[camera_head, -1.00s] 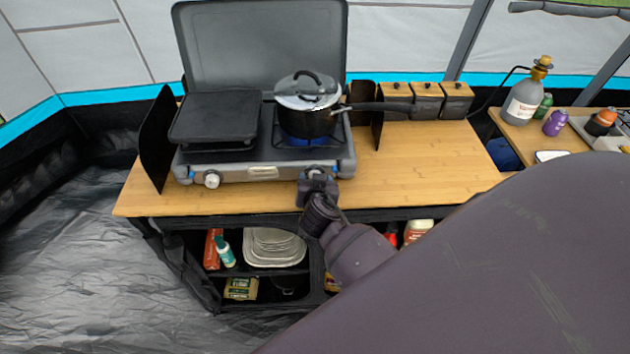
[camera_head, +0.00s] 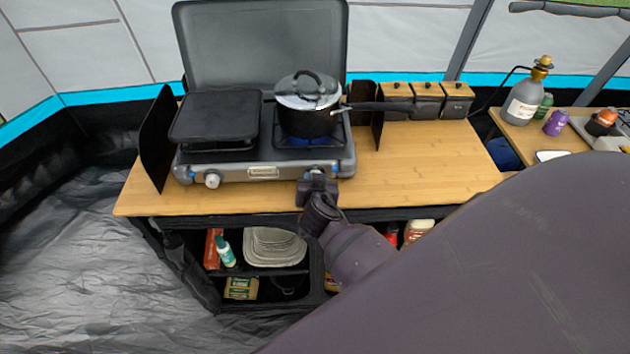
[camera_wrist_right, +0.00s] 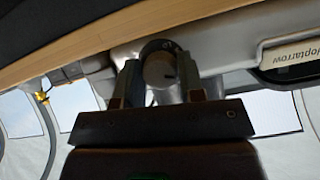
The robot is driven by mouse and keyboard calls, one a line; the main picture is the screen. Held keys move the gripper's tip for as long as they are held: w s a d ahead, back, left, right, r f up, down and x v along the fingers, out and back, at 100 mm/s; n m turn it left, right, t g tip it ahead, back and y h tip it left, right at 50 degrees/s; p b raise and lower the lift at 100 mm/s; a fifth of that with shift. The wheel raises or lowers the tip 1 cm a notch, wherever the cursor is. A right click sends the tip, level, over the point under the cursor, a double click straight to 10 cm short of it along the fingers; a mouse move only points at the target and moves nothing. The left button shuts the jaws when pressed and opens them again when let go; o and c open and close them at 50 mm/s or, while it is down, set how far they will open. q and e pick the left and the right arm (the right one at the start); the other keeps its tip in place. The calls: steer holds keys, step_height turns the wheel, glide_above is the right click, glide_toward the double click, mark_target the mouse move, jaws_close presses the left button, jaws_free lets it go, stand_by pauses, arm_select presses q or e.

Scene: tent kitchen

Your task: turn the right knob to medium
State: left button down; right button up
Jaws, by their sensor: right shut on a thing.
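The grey two-burner camping stove (camera_head: 262,171) stands on the wooden counter with its lid up. In the head view my right gripper (camera_head: 316,175) is at the stove's front right and hides most of this knob. The left knob (camera_head: 212,180) is free. A lidded black pot (camera_head: 308,118) sits on the right burner, with blue flame under it. My left gripper is out of view.
A black griddle (camera_head: 216,117) covers the left burner. The pot's handle (camera_head: 380,106) reaches right over the windscreen panel. Wooden-lidded canisters (camera_head: 427,100) stand at the back right. The counter (camera_head: 430,160) is clear right of the stove.

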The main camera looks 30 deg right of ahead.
steer(key=shift+f, duration=0.1)
steer(key=n+g+h+b, duration=0.1)
steer(key=n+h, duration=0.1)
steer(key=n, duration=0.1)
steer(key=shift+f, duration=0.1)
steer(key=shift+n+g+h+b, duration=0.3)
steer(key=shift+n+h+b, duration=0.4)
steer(key=shift+n, duration=0.4)
steer(key=o, duration=0.9)
steer(key=shift+s+a+r, duration=0.1)
steer(key=shift+a+r, duration=0.05)
steer(key=shift+r, duration=0.05)
